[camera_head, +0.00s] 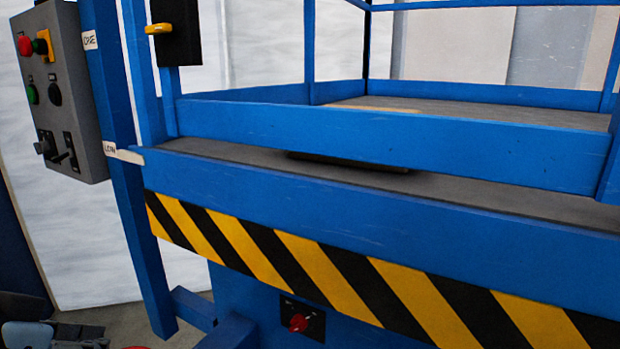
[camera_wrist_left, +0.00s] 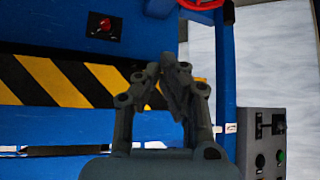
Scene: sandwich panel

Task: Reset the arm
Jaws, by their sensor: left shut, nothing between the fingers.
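My left gripper (camera_wrist_left: 168,72) shows in the left wrist view, its dark fingers drawn together with nothing between them. It hangs in front of a blue machine frame (camera_wrist_left: 140,125), and I see no clear contact. The wrist picture appears upside down compared with the head view. In the head view, grey parts at the bottom left corner look like my left arm; its fingertips cannot be made out there. My right gripper is in neither view.
A grey control box (camera_head: 66,90) with buttons and switches is fixed to a blue post at the left; it also shows in the wrist view (camera_wrist_left: 262,150). A striped yellow-black beam (camera_head: 330,265) crosses the front. Below it is a red rotary switch (camera_head: 298,322). A red wheel (camera_wrist_left: 200,4) shows too.

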